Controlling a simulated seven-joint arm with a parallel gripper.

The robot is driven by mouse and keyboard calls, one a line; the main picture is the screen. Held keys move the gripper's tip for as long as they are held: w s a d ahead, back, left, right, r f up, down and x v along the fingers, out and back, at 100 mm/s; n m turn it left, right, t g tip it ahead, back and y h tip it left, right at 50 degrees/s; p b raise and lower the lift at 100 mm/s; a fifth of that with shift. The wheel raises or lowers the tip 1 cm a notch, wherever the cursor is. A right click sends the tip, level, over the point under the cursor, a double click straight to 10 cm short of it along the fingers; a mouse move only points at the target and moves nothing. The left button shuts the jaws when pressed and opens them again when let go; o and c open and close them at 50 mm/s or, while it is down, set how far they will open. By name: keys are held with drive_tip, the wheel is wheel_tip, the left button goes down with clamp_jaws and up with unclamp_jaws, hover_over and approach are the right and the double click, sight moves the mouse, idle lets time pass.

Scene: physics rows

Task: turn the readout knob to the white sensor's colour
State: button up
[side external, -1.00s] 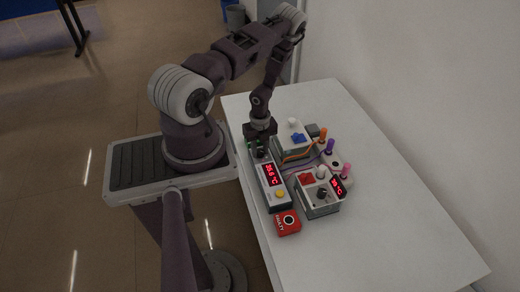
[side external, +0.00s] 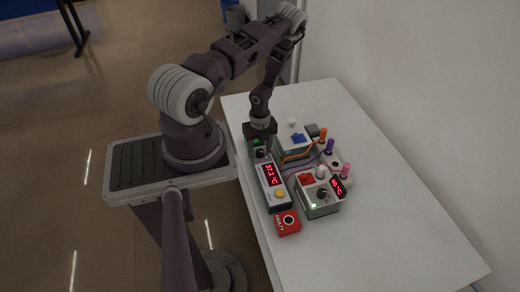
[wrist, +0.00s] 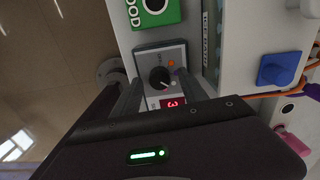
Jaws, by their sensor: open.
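The readout (side external: 273,186) is a long grey unit with a red lit display reading about 37 °C and a yellow button. Its black knob (wrist: 160,77) has a pale pointer line, with an orange mark on the panel beside it. My gripper (wrist: 157,90) is open, its fingers on either side of the knob; whether they touch it I cannot tell. In the side view my gripper (side external: 260,147) stands upright over the far end of the readout. A white knob-like piece (side external: 321,172) sits on the grey box; I cannot tell whether it is the white sensor.
A grey box (side external: 318,205) with a red piece, black knob, red display and lit green lamp stands at right. A blue-knobbed box (side external: 293,142), a green GOOD card (wrist: 155,12) and red FAULTY card (side external: 287,222) are close by.

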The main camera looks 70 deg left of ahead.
sight(260, 151)
wheel_tip(260, 151, up, 7)
drive_tip(key=shift+f, duration=0.1)
idle(0.4)
